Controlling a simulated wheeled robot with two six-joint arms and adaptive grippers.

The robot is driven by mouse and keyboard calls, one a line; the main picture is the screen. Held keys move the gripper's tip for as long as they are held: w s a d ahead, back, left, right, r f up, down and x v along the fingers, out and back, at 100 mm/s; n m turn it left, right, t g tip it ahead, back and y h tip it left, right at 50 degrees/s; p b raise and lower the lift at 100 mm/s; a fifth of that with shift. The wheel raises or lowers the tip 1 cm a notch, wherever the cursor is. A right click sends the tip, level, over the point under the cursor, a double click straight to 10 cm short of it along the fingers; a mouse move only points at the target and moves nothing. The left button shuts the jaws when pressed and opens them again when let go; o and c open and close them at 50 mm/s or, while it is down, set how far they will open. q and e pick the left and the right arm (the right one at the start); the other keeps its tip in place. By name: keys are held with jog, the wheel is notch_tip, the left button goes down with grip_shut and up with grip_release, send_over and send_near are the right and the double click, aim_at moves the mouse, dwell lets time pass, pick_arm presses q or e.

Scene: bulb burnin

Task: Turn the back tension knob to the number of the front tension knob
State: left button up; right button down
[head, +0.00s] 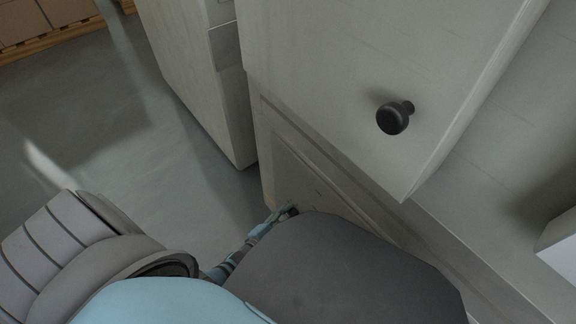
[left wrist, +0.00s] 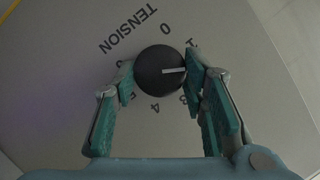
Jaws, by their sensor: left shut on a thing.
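In the left wrist view a round black tension knob (left wrist: 158,74) with a white pointer line sits on a grey panel marked TENSION. Digits 0, 1, 3 and 4 show around it; others are partly covered by the fingers. The pointer faces right, between 1 and 3, toward a spot hidden by the right-hand finger. My left gripper (left wrist: 160,77) has its teal fingers on both sides of the knob, shut on it. In the head view this gripper (head: 287,211) shows only in part, low beside a pale cabinet. I cannot tell whether this knob is front or back. My right gripper is not in view.
A dark round knob (head: 392,118) stands out from a pale cabinet face in the head view; no number shows by it. Another pale cabinet (head: 195,80) stands to its left. Grey floor (head: 100,130) is open at left, with boxes (head: 40,20) on a pallet behind.

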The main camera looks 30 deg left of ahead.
pick_arm(q)
jog(key=shift+f+m, duration=0.1)
jog(key=shift+m, duration=0.2)
jog(key=o, duration=1.2)
jog(key=shift+c, duration=0.2)
jog(key=shift+s, duration=0.1)
jog(key=d+v, duration=0.1)
jog(key=v, duration=1.1)
jog(key=shift+a, duration=0.45)
